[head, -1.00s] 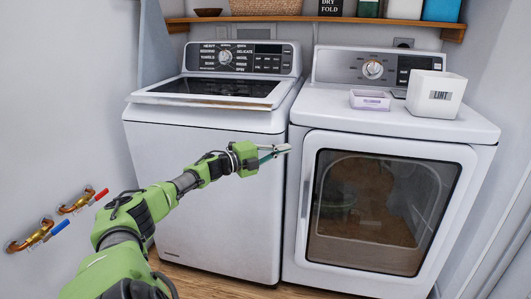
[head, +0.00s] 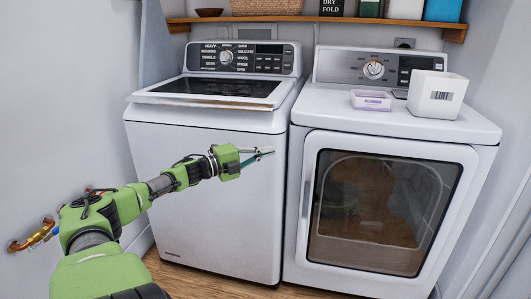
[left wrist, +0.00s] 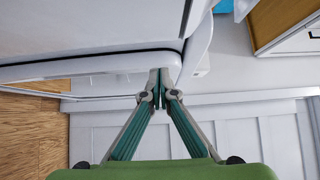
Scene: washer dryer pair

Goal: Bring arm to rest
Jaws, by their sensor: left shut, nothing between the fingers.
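My left arm comes in from the lower left in the head view. Its left gripper (head: 268,151) is in front of the upper front of the top-load washer (head: 205,200), near the washer's right edge. In the left wrist view the left gripper (left wrist: 160,75) shows its two fingers meeting at the tips with nothing between them. Whether the fingertips touch a machine cannot be told. My right gripper is not in view.
The front-load dryer (head: 380,130) stands to the right, door shut. On it sit a white lint bin (head: 436,93) and a small lilac-white box (head: 371,100). A wooden shelf (head: 315,20) runs above. A brass wall valve (head: 35,235) is at left, partly behind my arm.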

